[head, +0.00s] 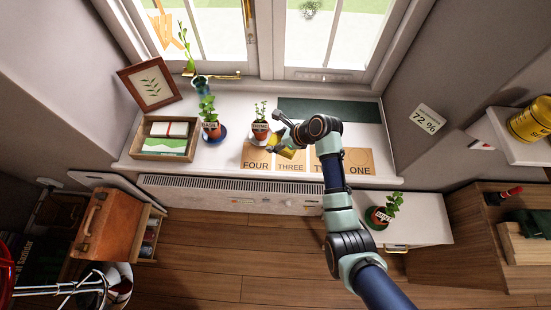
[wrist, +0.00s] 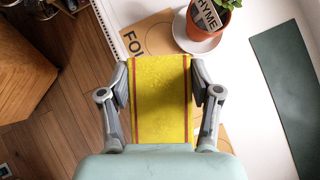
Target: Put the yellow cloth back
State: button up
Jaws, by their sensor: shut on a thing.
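The yellow cloth (wrist: 160,100) has red stripes along its two sides and fills the space between my gripper's fingers in the wrist view. My gripper (wrist: 160,76) is shut on it. In the head view my gripper (head: 283,144) is over the white windowsill (head: 225,160), above the brown cards near THREE. There the cloth (head: 290,153) shows only as a small yellow patch, partly hidden by the gripper. The gap between cloth and sill is hard to judge.
A thyme pot (head: 260,130) on a saucer stands close to my gripper's left. Another potted plant (head: 211,126), a seed box (head: 167,138) and a picture frame (head: 150,84) stand further left. A green mat (head: 345,110) lies at the back right. A plant (head: 381,216) stands on the lower cabinet.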

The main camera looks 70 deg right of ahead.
aim_at(270, 160)
notch_tip(270, 160, down, 14)
jog(key=b, duration=0.4)
jog(key=shift+r+b, duration=0.15)
jog(key=shift+b, duration=0.2)
jog(key=shift+r, duration=0.1)
jog(key=o, duration=1.6)
jog(key=shift+s+r+p, duration=0.1)
jog(key=shift+r+p, duration=0.2)
jog(key=shift+p, duration=0.05)
jog(key=p+v, duration=0.4)
jog(key=v, duration=0.7)
jog(key=shift+s+r+p, duration=0.15)
jog(key=shift+p, duration=0.15)
